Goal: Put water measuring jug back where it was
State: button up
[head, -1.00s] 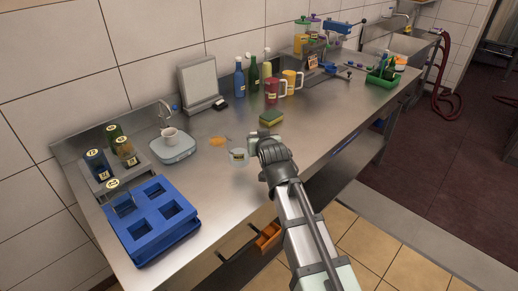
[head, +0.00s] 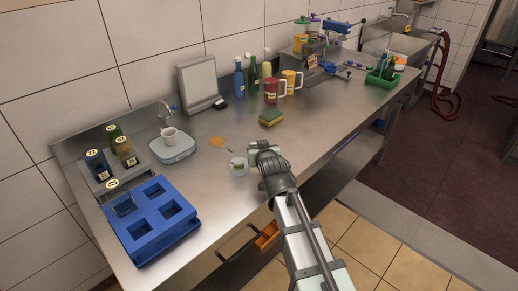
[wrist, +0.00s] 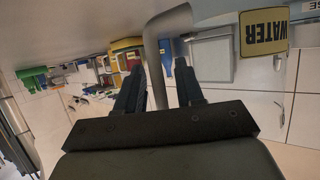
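The clear water measuring jug (head: 239,167) is upright at the front edge of the steel counter and appears to rest on it. Its black-on-yellow WATER label (wrist: 265,38) shows in the wrist view, which is upside down. My gripper (head: 254,150) is just right of the jug. In the wrist view its two fingers (wrist: 160,85) are apart, with the jug's grey handle (wrist: 155,65) between them. The handle lies close to the left finger, and a gap shows on its right. The jug's base contact is too small to see clearly.
An orange spill (head: 217,142) lies behind the jug. A sponge (head: 271,118) is further back. Red (head: 271,92) and yellow (head: 289,83) jugs stand at the back.

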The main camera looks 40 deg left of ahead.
jog(key=shift+o, duration=0.2)
jog(key=v, duration=1.4)
jog(key=shift+w, duration=0.1)
